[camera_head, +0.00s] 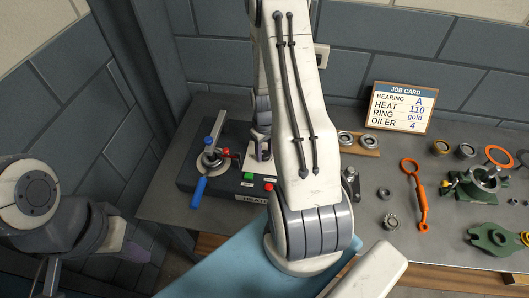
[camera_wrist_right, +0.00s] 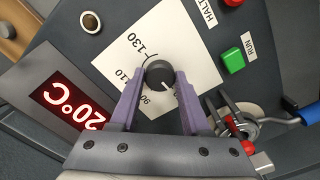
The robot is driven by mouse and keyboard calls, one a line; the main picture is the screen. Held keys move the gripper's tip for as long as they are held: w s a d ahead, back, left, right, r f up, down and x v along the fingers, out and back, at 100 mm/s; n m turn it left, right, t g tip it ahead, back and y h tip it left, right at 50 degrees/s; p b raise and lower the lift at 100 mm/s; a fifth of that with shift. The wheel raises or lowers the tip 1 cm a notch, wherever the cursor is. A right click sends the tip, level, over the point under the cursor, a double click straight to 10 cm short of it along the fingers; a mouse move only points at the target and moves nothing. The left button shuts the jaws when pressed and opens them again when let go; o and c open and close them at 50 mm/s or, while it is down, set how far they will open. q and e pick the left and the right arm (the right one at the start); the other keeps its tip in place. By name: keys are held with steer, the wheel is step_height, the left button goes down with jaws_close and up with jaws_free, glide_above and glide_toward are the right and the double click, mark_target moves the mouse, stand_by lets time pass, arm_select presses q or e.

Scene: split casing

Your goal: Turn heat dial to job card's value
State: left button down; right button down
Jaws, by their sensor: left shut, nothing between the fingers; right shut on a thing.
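The heater (camera_head: 215,190) is a dark box at the left of the bench in the head view. Its black heat dial (camera_wrist_right: 159,73) shows in the right wrist view on a white scale plate (camera_wrist_right: 190,50). The dial's white mark points down-right, near the partly covered low numbers; 130, 110 and 90 are readable. My right gripper (camera_wrist_right: 160,79) is shut on the dial, one purple finger on each side. The job card (camera_head: 402,107) reads bearing A, heat 110, ring gold, oiler 4. My left gripper (camera_head: 134,254) is shut and empty at the lower left, away from the heater.
The red display (camera_wrist_right: 70,103) reads 20°C. The green RUN button (camera_wrist_right: 232,61) is beside the scale plate. A blue-handled lever (camera_head: 199,191) stands on the heater. An orange tool (camera_head: 416,192), rings and green parts (camera_head: 497,237) lie on the bench to the right.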

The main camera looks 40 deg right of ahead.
steer(key=m+b, duration=0.1)
steer(key=m, duration=0.5)
steer(key=m+b, duration=0.1)
steer(key=m, duration=0.5)
steer(key=shift+m, duration=0.3)
steer(key=m, duration=0.6)
steer(key=shift+m+b, duration=0.3)
steer(key=m, duration=0.5)
steer(key=shift+w, duration=0.1)
steer(key=shift+m, duration=0.3)
steer(key=shift+c, duration=1.8)
jaws_free()
steer(key=shift+r, duration=0.15)
